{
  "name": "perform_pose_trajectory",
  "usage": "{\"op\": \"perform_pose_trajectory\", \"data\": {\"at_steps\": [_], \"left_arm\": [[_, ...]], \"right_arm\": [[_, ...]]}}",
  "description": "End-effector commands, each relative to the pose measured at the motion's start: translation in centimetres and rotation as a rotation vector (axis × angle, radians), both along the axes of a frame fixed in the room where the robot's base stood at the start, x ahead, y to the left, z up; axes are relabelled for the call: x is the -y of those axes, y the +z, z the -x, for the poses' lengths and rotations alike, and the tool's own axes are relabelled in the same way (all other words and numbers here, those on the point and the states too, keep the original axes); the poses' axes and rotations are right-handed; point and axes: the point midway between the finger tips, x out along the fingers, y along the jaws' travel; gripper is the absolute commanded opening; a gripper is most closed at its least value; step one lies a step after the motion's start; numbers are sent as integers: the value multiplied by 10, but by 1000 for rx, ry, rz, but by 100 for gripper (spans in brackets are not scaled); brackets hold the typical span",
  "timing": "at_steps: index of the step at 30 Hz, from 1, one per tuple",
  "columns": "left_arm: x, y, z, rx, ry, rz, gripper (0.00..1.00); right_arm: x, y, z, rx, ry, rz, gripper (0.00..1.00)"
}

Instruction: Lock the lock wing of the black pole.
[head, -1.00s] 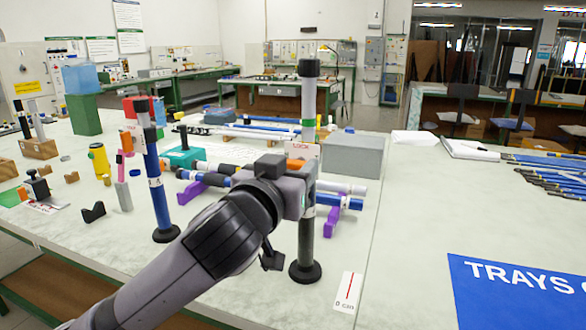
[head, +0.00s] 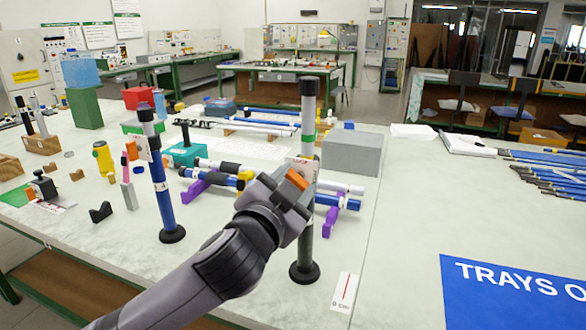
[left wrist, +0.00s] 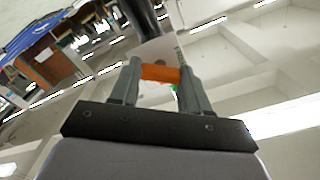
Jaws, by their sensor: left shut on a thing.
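The black pole (head: 305,245) stands upright on its round black base, with a grey and green upper section and a black top. Its orange lock wing (head: 298,180) sits partway up, tilted, in front of a pale plate (head: 309,166). My left gripper (head: 296,183) reaches it from the lower left, rolled over. In the left wrist view, the orange wing (left wrist: 160,73) lies between the two fingers of my left gripper (left wrist: 161,76), which is shut on it. The plate's lettering is hidden in the head view. My right gripper is not in view.
A blue pole (head: 162,200) stands left of my arm. Rods lie on purple rests (head: 330,220) behind the black pole. A grey box (head: 352,153) stands at the back. A 0 cm card (head: 345,290) lies by the base.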

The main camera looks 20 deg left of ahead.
Motion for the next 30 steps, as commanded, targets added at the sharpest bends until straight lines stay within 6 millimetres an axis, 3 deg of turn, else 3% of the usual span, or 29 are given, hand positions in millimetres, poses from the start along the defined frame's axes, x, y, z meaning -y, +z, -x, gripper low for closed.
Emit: {"op": "perform_pose_trajectory", "data": {"at_steps": [18,30], "left_arm": [[0,3,0,27,-2,-582,16],[0,0,0,45,-1,-864,16]], "right_arm": [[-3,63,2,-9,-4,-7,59],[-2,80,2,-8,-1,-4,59]]}}
